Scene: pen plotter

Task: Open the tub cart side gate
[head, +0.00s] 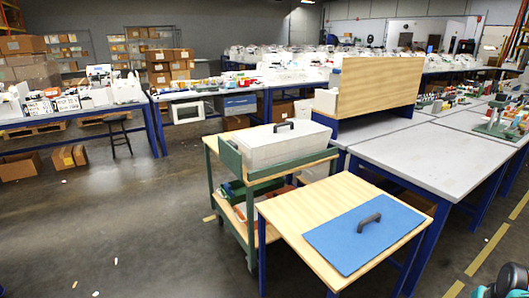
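The tub cart (212,140) stands at the middle of the head view, with a green frame, wooden shelves and casters. A pale grey tub (285,148) with a dark handle on top sits on its upper shelf. A green panel (229,157) stands upright at the near left end of the tub and looks like the side gate. A green rail runs along the tub's near right side. Any latch or hinge is too small to tell.
A small wooden table (285,213) with blue legs stands close in front of the cart, bearing a blue panel (365,235) with a dark handle. A grey workbench (435,160) is at the right. A black stool (118,125) stands at the left. The floor left of the cart is mostly clear.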

